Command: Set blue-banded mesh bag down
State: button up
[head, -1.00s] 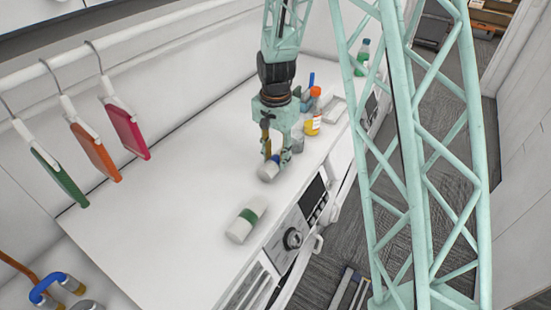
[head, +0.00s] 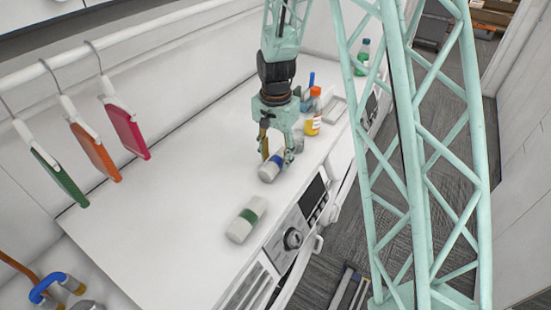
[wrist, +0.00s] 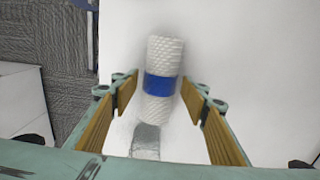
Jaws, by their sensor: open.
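The blue-banded mesh bag (head: 271,166) is a white roll with a blue band, lying on its side on the white worktop (head: 165,210). It also shows in the wrist view (wrist: 160,86), where its mesh texture and band are clear. My gripper (head: 279,155) is just above and behind it in the head view. In the wrist view my gripper (wrist: 165,115) is open, with one tan-padded finger on each side of the bag and a gap on both sides. A grey block-like piece (wrist: 146,141) shows at the bag's near end.
A green-banded roll (head: 246,219) lies nearer on the worktop. An orange-capped bottle (head: 313,112) stands behind my gripper. Green, orange and pink tags (head: 125,130) hang from a rail at left. The worktop's front edge drops to a carpeted floor (wrist: 60,50).

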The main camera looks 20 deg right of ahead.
aim_at(276, 159)
notch_tip(276, 159, up, 12)
dwell(0.8)
dwell(0.8)
jog(key=s+r+n+t, duration=0.2)
jog(key=s+r+n, duration=0.3)
jog(key=s+r, duration=1.4)
jog(key=s+r+n+t, duration=0.1)
jog(key=s+r+n, duration=0.1)
jog(key=s, duration=0.8)
jog(key=s+r+n, duration=0.2)
jog(key=s, duration=0.8)
jog(key=shift+s+n+t, duration=0.4)
